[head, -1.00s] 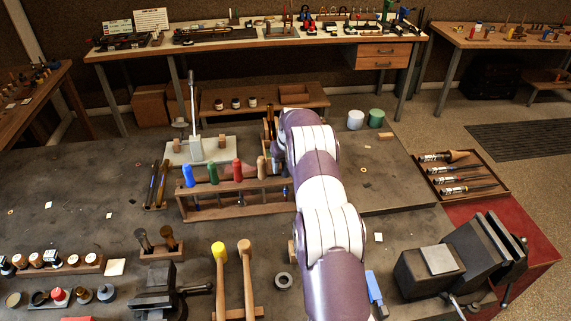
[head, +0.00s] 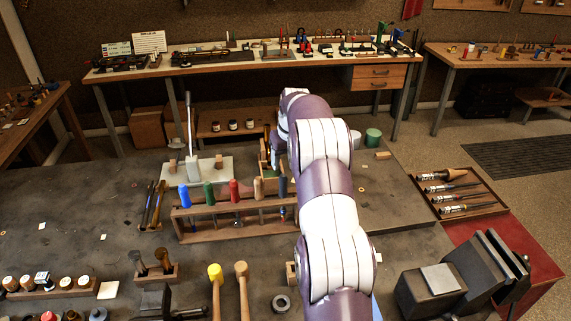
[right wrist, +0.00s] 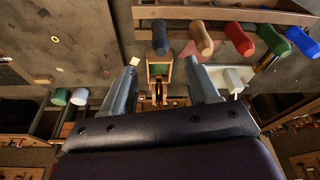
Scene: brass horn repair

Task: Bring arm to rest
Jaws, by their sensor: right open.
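My right arm (head: 325,170) reaches from the bottom of the head view toward the far side of the dark workbench (head: 75,195). Its gripper (head: 278,150) is partly hidden by the arm, beyond the wooden screwdriver rack (head: 240,229). In the right wrist view the two fingers (right wrist: 162,88) are spread apart with nothing gripped. Between them in the picture is a small wooden holder (right wrist: 159,70) with green inside and brass-coloured parts by it; I cannot tell how far below the fingers it is. My left gripper is not in view.
The rack holds several coloured handles, beside the gripper. A white plate with an upright lever (head: 193,165) stands left of it. Two mallets (head: 216,285) stand near the front, a dark vise (head: 432,292) and a tool tray (head: 478,207) at right. The bench's left part is fairly clear.

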